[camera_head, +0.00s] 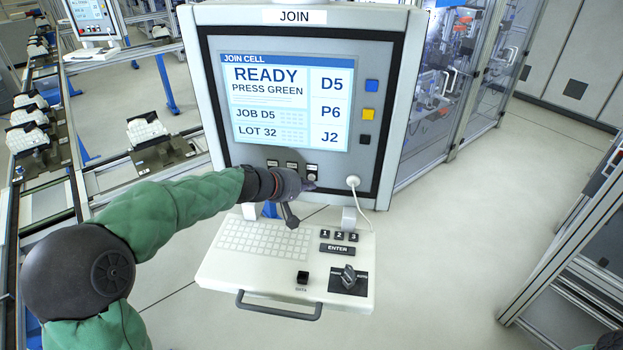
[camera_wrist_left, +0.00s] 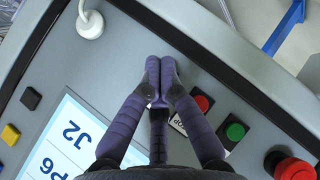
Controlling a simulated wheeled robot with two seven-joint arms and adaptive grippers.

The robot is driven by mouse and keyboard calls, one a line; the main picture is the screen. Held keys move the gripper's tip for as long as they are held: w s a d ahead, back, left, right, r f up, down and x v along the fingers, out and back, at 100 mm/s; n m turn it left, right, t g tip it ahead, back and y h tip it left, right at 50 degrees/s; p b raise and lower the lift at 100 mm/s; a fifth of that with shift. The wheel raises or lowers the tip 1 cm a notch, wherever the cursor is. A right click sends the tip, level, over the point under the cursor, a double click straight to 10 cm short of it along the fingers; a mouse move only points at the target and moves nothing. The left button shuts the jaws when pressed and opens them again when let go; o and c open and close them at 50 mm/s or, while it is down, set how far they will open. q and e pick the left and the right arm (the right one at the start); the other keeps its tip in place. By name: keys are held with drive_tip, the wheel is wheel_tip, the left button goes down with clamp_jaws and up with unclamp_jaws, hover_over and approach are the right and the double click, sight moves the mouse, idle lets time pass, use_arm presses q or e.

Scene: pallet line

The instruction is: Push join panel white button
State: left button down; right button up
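The JOIN panel (camera_head: 392,120) stands ahead, its screen (camera_head: 285,102) reading "READY PRESS GREEN". My left gripper (camera_head: 308,185) is at the panel's lower button row, below the screen. In the left wrist view its purple fingers (camera_wrist_left: 160,66) are together at the tips, with nothing seen between them. The white button is not visible in the left wrist view, where the fingers cover part of the row. I cannot tell whether the fingers touch it. My right gripper is out of view.
A red button (camera_wrist_left: 203,103), a green button (camera_wrist_left: 236,131) and a red mushroom button (camera_wrist_left: 292,168) sit along the row beside the fingers. A white cable plug (camera_head: 353,181) is right of the gripper. A keyboard shelf (camera_head: 225,270) juts out below.

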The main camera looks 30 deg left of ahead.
use_arm(q)
drive_tip(key=s, duration=0.1)
drive_tip(key=s+d+b, duration=0.1)
drive_tip(key=s, duration=0.2)
drive_tip(key=shift+s+d, duration=0.4)
drive_tip(key=shift+f, duration=0.1)
idle(0.7)
